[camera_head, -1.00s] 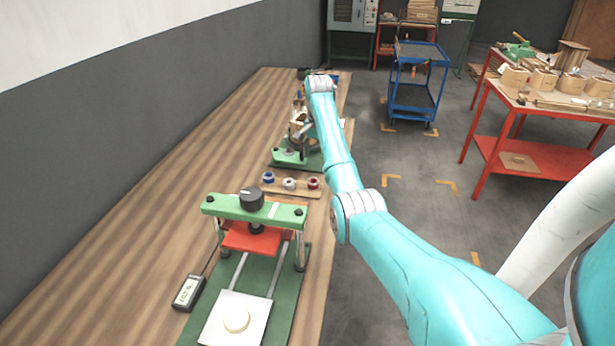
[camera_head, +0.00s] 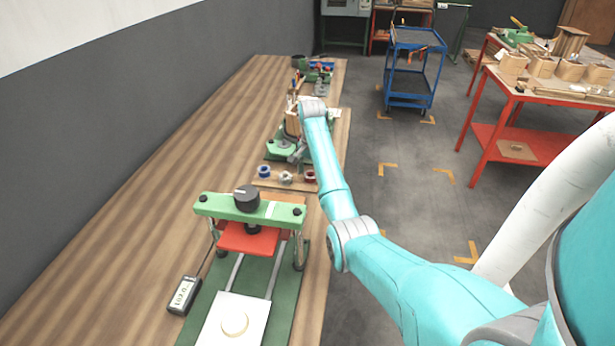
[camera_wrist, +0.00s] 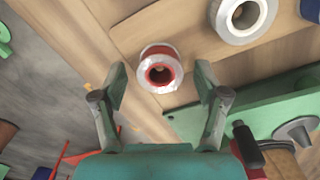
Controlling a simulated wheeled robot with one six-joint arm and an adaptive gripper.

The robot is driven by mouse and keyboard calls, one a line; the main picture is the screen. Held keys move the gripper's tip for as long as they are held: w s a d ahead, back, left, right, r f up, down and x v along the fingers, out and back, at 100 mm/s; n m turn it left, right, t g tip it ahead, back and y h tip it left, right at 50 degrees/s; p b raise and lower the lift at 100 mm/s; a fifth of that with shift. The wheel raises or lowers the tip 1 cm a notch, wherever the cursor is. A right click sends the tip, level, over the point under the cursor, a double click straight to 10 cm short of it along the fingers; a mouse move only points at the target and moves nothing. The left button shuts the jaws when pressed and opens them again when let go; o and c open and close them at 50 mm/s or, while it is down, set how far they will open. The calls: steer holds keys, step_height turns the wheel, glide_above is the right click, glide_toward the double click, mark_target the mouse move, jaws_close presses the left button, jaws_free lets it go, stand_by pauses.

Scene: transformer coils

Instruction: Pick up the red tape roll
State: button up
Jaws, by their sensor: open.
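The red tape roll (camera_head: 309,176) stands at the right end of a row of three rolls on a small wooden board (camera_head: 262,182).
A white roll (camera_wrist: 243,16) lies close to the right of the red one in the wrist view, with a blue roll (camera_head: 264,171) beyond. A green fixture (camera_head: 281,148) stands behind the board. A green press (camera_head: 250,208) stands in front.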

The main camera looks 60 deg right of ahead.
steer(key=shift+f, duration=0.35)
steer(key=c, duration=1)
steer(key=shift+o, duration=0.2)
steer(key=shift+r, duration=0.1)
